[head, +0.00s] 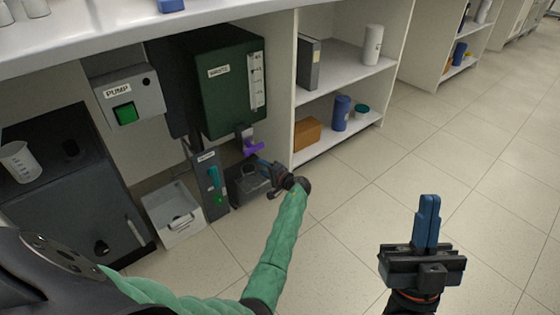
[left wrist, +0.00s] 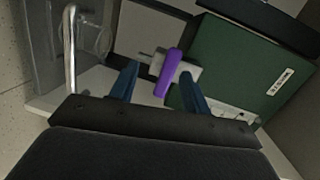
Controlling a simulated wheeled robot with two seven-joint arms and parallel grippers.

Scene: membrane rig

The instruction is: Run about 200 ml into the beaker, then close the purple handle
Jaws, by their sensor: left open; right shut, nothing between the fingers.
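The purple handle (head: 253,148) is on a tap low on the front of the dark green tank (head: 222,102). In the left wrist view the handle (left wrist: 169,72) lies between the blue fingers of my left gripper (left wrist: 159,78), which is open. I cannot tell whether a finger touches it. In the head view my left gripper (head: 266,167) is just below and right of the handle. A clear beaker with markings (head: 19,163) stands on the dark cabinet at the left. My right gripper (head: 428,210) is shut and empty over the floor at the right.
A pump box (head: 128,98) hangs above. Shelves (head: 345,65) stand right; the floor is clear.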

